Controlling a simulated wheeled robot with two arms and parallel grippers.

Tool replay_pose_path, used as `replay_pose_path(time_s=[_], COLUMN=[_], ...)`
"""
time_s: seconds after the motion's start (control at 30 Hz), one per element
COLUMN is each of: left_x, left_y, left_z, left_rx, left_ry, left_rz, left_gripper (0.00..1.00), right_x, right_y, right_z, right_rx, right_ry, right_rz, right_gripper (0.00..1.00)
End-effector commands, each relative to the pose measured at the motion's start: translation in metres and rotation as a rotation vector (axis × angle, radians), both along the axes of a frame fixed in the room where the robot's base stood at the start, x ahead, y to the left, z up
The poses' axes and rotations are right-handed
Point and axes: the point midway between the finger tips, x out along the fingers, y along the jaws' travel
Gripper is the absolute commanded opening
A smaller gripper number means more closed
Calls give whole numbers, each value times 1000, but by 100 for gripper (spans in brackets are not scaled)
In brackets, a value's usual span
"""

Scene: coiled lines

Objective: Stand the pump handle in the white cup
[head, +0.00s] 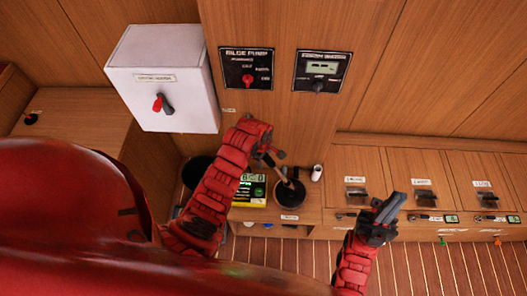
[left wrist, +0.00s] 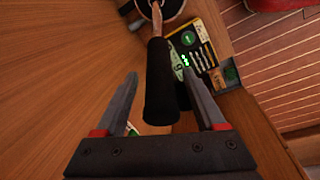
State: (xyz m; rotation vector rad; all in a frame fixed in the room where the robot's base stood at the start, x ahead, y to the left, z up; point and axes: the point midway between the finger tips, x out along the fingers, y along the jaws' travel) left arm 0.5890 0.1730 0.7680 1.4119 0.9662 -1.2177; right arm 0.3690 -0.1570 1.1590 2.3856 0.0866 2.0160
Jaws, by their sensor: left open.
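The pump handle shows in the left wrist view as a black grip (left wrist: 160,85) with a thin rod running up to a round, dark-inside container (left wrist: 172,10) with a pale rim. In the head view the rod (head: 285,178) leans into a dark round container (head: 290,194). My left gripper (head: 270,155) is open above it; its fingers (left wrist: 162,105) lie on either side of the black grip, with gaps visible. A small white cylinder (head: 317,172), possibly the white cup, stands just right of the container. My right gripper (head: 388,207) is off to the right, apparently empty, its jaw gap unclear.
A yellow-edged meter (head: 250,190) with a green display lies left of the container; it also shows in the left wrist view (left wrist: 200,45). A white switch box (head: 165,80) and two black panels (head: 246,68) are on the wall.

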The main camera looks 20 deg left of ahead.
Motion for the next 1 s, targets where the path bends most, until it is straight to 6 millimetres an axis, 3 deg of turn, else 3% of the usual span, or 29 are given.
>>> replay_pose_path(time_s=[0.43, 0.83, 1.0], left_x=[2, 1, 1], left_y=[0, 0, 0], left_z=[-7, -7, -7], left_rx=[0, 1, 1], left_ry=[-3, -2, -2], left_rz=[0, 0, 0], left_gripper=[72, 0, 0], right_x=[0, 0, 0], right_y=[0, 0, 0], right_z=[2, 2, 2], right_rx=[0, 0, 0], right_ry=[0, 0, 0], right_rz=[0, 0, 0], right_gripper=[0, 0, 0])
